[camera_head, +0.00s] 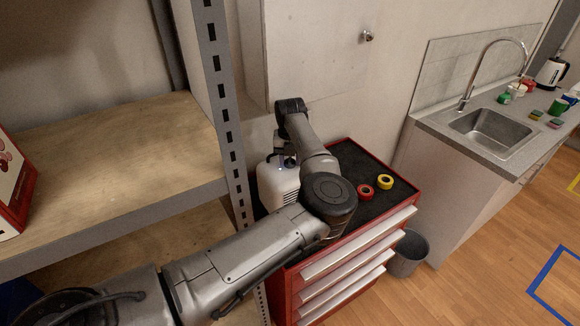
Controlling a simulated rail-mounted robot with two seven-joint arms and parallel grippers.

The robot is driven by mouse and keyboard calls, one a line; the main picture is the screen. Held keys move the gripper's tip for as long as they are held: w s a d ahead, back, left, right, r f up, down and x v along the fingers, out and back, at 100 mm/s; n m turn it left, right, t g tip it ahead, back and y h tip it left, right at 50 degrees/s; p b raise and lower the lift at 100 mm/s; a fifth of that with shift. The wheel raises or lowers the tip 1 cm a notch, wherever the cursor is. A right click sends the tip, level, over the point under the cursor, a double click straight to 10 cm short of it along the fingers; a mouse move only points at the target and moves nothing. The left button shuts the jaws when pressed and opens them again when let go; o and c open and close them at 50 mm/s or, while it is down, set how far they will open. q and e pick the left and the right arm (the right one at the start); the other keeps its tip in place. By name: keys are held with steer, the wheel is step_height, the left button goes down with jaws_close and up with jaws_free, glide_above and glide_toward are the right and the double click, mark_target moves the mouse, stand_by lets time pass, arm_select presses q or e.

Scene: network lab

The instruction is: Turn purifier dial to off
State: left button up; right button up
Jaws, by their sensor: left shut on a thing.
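The white purifier (277,187) stands on the left side of the red tool cabinet's top, behind my arm. My left arm reaches over the cabinet, and its wrist bends down above the purifier. My left gripper (287,162) is at the purifier's top and is shut on the dial there. The dial itself is mostly hidden by the fingers, so its setting cannot be read. A small bluish light shows near the fingertips. My right gripper is out of view.
The red tool cabinet (354,246) has a dark top with a red tape roll (365,191) and a yellow tape roll (385,182). A metal shelf post (226,100) stands close on the left. A grey bin (408,254) and a sink counter (437,133) are to the right.

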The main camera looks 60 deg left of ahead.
arm_select(q)
steer(key=n+b, duration=0.2)
steer(key=n, duration=0.1)
steer(key=shift+n+b, duration=0.95)
steer(key=shift+n, duration=0.65)
steer(key=shift+r, duration=0.1)
steer(key=o, duration=0.6)
steer(key=shift+o, duration=0.2)
